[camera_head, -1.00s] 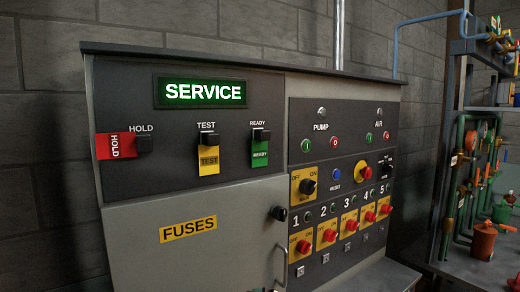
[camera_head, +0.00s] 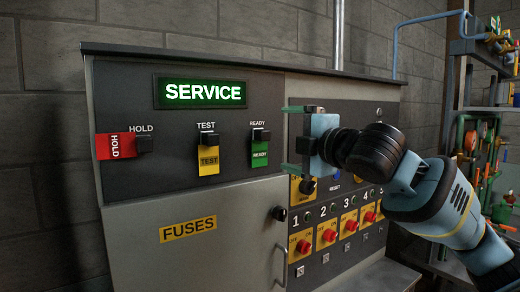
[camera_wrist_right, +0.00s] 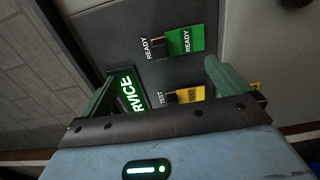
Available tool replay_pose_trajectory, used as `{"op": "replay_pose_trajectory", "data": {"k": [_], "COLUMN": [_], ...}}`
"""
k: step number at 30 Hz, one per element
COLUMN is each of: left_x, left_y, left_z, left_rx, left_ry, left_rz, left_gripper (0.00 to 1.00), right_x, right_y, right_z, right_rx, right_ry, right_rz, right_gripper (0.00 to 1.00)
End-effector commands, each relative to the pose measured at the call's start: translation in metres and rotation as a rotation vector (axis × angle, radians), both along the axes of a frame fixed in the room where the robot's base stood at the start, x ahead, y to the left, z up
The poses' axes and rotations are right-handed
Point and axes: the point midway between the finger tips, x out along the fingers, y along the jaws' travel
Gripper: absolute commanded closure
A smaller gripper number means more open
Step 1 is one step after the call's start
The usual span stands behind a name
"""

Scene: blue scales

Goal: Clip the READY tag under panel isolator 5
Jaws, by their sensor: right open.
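The green READY tag (camera_head: 260,153) hangs from the black clip under the READY label on the panel's upper left section. It also shows in the right wrist view (camera_wrist_right: 185,40), beyond my open fingers. My right gripper (camera_head: 288,140) is open and empty, just right of the tag and apart from it. In the right wrist view its two green fingers (camera_wrist_right: 157,85) stand wide apart. Isolator 5 is hidden behind my right arm; isolator 4 (camera_head: 370,216) shows red on a yellow plate. My left gripper is not in view.
The red HOLD tag (camera_head: 116,146) and yellow TEST tag (camera_head: 208,161) hang left of the READY tag. The FUSES door (camera_head: 190,255) has a protruding handle (camera_head: 281,262). A pipe rack (camera_head: 455,110) stands at the right. The space before the left panel is clear.

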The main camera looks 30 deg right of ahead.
Motion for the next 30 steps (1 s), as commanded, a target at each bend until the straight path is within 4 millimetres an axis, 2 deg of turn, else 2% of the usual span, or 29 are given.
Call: {"op": "replay_pose_trajectory", "data": {"k": [8,13,30], "left_x": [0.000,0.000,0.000], "left_y": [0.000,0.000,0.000], "left_z": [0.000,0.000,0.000], "left_rx": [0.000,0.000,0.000], "left_ry": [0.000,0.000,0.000], "left_rz": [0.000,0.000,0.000], "left_gripper": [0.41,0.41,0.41], "right_x": [0.001,0.009,0.075], "right_y": [0.000,0.001,0.006], "right_z": [-0.001,0.000,-0.001], "right_rx": [0.001,0.003,0.003], "right_ry": [0.001,0.001,0.001], "right_rz": [0.000,0.000,0.000], "right_gripper": [0.00,0.00,0.00]}}
